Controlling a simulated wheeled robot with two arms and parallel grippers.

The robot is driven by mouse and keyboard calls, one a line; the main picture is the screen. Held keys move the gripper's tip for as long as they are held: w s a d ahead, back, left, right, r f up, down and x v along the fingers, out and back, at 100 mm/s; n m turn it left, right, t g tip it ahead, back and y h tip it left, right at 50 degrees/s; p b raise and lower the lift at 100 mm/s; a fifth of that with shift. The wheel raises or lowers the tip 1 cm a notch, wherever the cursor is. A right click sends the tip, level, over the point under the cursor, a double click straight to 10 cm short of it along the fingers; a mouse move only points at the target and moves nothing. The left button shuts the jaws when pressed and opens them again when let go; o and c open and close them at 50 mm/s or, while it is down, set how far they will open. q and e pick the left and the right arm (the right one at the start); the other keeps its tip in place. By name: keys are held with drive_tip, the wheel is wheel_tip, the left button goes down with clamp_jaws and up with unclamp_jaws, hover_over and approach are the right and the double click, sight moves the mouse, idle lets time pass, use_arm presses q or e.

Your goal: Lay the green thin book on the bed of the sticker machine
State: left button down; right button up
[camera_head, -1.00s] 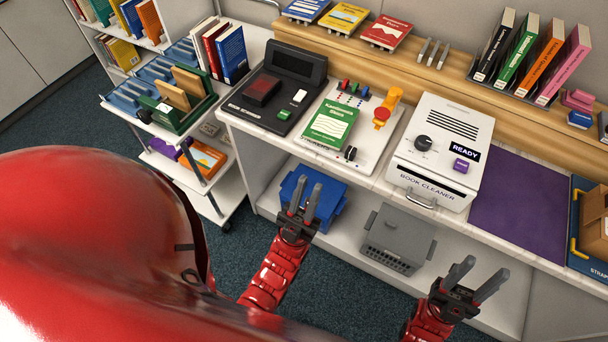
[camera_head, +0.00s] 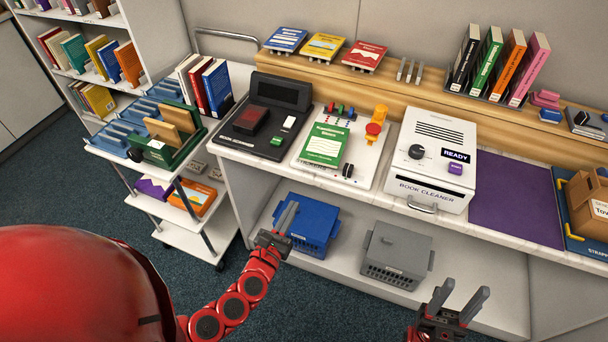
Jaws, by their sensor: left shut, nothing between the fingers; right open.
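A thin green book (camera_head: 324,146) with a white label lies flat on the white bed of the sticker machine (camera_head: 364,165), between colored pegs and an orange-yellow lever with a red knob (camera_head: 375,127). My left gripper (camera_head: 287,217) is shut and empty, below the counter front and in front of the blue crate. My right gripper (camera_head: 464,297) is open and empty, low in front of the counter at the right. Neither gripper touches the book.
A black scanner (camera_head: 263,128) stands left of the machine, and a white book cleaner (camera_head: 431,158) right of it. A purple mat (camera_head: 518,208) lies further right. Blue (camera_head: 308,226) and grey (camera_head: 397,255) crates sit on the lower shelf. A cart (camera_head: 182,243) stands at left.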

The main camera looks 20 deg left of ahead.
use_arm(q)
drive_tip(key=p, duration=0.2)
approach(317, 157)
drive_tip(key=w, duration=0.4)
drive_tip(key=shift+f, duration=0.3)
drive_tip(key=shift+w+d, duration=0.1)
drive_tip(key=shift+w, duration=0.5)
drive_tip(key=shift+f, duration=0.1)
drive_tip(key=w+b, duration=0.2)
drive_tip(key=w, duration=0.2)
drive_tip(key=shift+w+d+f, duration=0.1)
drive_tip(key=shift+w, duration=0.55)
